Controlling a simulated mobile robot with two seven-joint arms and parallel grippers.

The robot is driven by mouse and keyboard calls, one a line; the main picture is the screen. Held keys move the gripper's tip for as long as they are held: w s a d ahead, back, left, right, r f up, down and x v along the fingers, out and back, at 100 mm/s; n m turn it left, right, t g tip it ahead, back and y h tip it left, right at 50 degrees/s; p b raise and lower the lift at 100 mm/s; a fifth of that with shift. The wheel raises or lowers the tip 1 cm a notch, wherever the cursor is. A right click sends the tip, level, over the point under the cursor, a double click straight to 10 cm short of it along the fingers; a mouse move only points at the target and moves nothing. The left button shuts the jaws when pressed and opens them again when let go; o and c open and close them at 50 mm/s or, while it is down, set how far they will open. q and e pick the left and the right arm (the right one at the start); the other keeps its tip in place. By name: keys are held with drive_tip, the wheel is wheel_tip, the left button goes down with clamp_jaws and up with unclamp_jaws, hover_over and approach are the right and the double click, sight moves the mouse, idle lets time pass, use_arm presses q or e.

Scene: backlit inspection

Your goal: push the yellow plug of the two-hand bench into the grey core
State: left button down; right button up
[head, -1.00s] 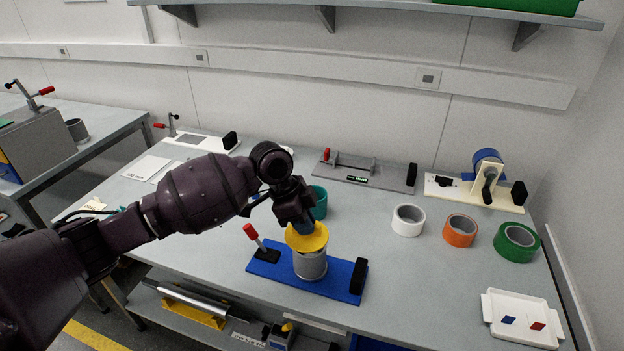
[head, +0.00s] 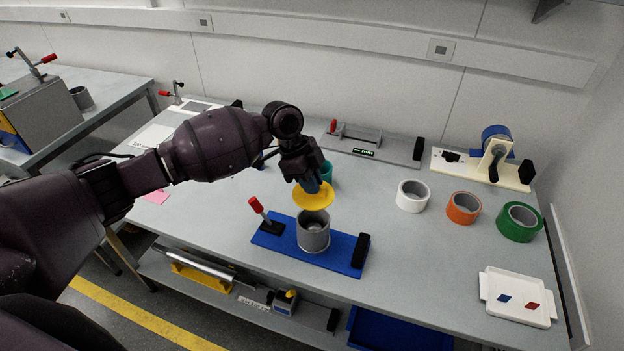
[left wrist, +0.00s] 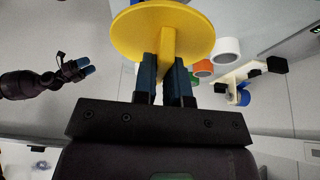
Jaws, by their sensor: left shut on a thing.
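The yellow plug (head: 314,197), a round disc with a stem, is held in the air by my left gripper (head: 318,184). In the left wrist view the fingers (left wrist: 166,80) are shut on the stem of the plug (left wrist: 165,28). The grey core (head: 313,236) is an upright hollow cylinder on the blue base plate (head: 279,238) of the bench. Its open top shows just below the plug, with a gap between them. My right gripper shows small in the left wrist view (left wrist: 88,67), away from the plug; its opening is unclear.
A red-tipped lever (head: 256,207) stands left of the core, and a black block (head: 361,250) right of it. White (head: 412,196), orange (head: 463,208) and green (head: 519,222) tape rolls and a white tray (head: 490,298) lie to the right.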

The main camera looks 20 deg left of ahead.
sight(312, 199)
use_arm(q)
wheel_tip(312, 199, down, 3)
drive_tip(key=shift+r+b, duration=0.1)
drive_tip(key=shift+b, duration=0.35)
drive_tip(key=shift+f+b, duration=0.65)
drive_tip(key=shift+f, duration=0.8)
drive_tip(key=shift+f+b, duration=0.75)
drive_tip(key=shift+f, duration=1)
drive_tip(key=c, duration=1.1)
unclamp_jaws()
